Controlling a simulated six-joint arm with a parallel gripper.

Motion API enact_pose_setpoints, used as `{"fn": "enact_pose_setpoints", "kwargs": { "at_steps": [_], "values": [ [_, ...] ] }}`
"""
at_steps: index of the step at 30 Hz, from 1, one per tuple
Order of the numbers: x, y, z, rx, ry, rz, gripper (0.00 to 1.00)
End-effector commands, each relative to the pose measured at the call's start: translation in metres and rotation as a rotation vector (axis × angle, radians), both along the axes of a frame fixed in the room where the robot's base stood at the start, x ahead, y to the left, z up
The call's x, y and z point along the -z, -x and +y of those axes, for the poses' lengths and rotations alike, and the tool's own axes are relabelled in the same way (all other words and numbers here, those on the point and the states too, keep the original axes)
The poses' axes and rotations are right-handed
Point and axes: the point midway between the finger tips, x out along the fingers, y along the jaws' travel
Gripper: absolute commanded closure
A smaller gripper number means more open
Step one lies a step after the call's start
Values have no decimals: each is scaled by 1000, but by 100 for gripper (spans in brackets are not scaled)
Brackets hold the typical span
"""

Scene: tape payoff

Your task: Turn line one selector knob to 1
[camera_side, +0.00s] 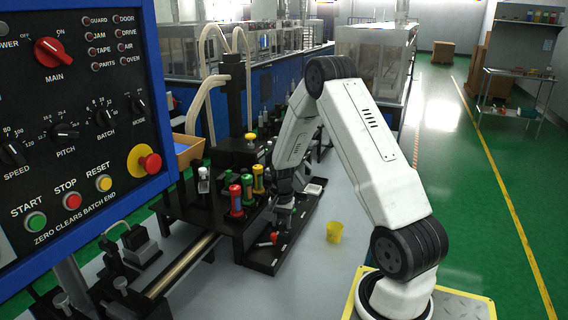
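The blue-framed control panel (75,110) fills the left of the side view. It carries a red MAIN switch (54,52) and black knobs marked SPEED (13,153), PITCH (65,131), BATCH (104,117) and MODE (138,104). I see no knob labelled as line one selector, so I cannot tell which one it is. My gripper (284,212) points down over the black tray (262,262) beside the black machine, well right of the panel. Its fingers are small and dark, and I cannot tell whether they are open or hold anything.
A red-handled item (268,240) lies in the tray by my gripper. Red, green and yellow-capped cylinders (247,188) stand on the machine (225,225) just left. An orange bin (187,148) is behind.

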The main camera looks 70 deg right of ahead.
Motion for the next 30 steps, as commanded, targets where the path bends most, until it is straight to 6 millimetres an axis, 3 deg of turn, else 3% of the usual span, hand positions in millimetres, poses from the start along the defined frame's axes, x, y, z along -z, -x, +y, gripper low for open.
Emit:
{"fn": "enact_pose_setpoints", "kwargs": {
  "at_steps": [2, 17, 30],
  "values": [
    [0, 0, 0, 0, 0, 0, 100],
    [0, 0, 0, -81, 0, -1, 100],
    [-1, 0, -1, -412, 1, -1, 100]
  ]
}}
